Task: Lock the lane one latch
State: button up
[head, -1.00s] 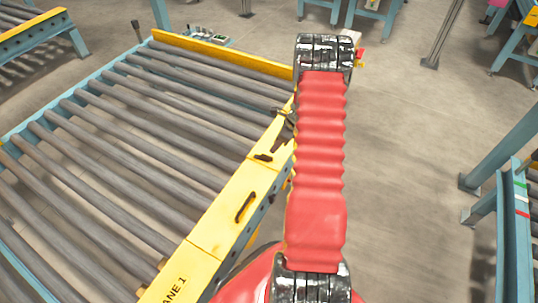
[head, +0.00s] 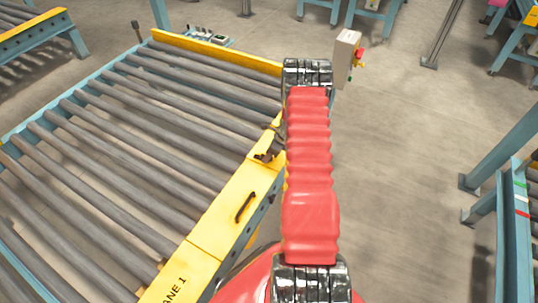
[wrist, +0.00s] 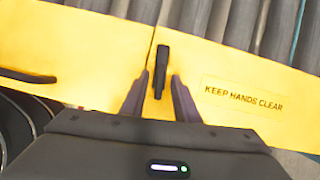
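The lane one latch is a dark narrow lever (wrist: 161,68) on the yellow side rail in the wrist view, beside a seam in the rail. It points toward my gripper. My gripper (wrist: 157,84) is open, with its two fingers apart on either side of the lever's near end. I see a gap on both sides and no clear contact. In the head view a dark latch part (head: 264,157) shows on the yellow rail (head: 228,205), just left of my red-sleeved arm. My arm hides most of the gripper there.
A dark handle (wrist: 28,76) is fixed to the rail left of the latch; it also shows in the head view (head: 245,207). A "KEEP HANDS CLEAR" label (wrist: 243,99) is at right. Grey rollers (head: 130,150) lie beyond the rail.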

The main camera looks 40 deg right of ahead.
jog(key=shift+c, duration=0.5)
grip_shut()
jog(key=shift+w+d, duration=0.1)
